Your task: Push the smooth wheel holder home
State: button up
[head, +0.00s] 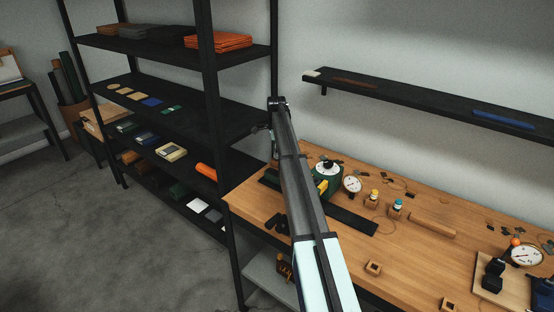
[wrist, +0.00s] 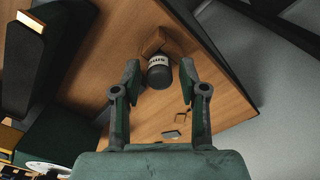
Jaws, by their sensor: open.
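In the wrist view my gripper (wrist: 160,82) is open, its two fingers spread on either side of a dark cylinder with a white, lettered band (wrist: 159,71). The cylinder sits against a small wooden block (wrist: 153,40); whether the fingers touch it is unclear. I cannot tell whether this is the smooth wheel holder. A green machine body (wrist: 60,133) with a white dial lies to the left in that view. In the head view the green press (head: 325,183) stands on the wooden bench (head: 420,250), partly hidden by my arm. My gripper is not distinguishable there.
A black shelf rack (head: 208,120) rises at left.

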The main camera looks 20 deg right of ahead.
jog(key=shift+c, duration=0.4)
grip_shut()
jog(key=shift+r+p, duration=1.1)
jog(key=shift+r, duration=1.65)
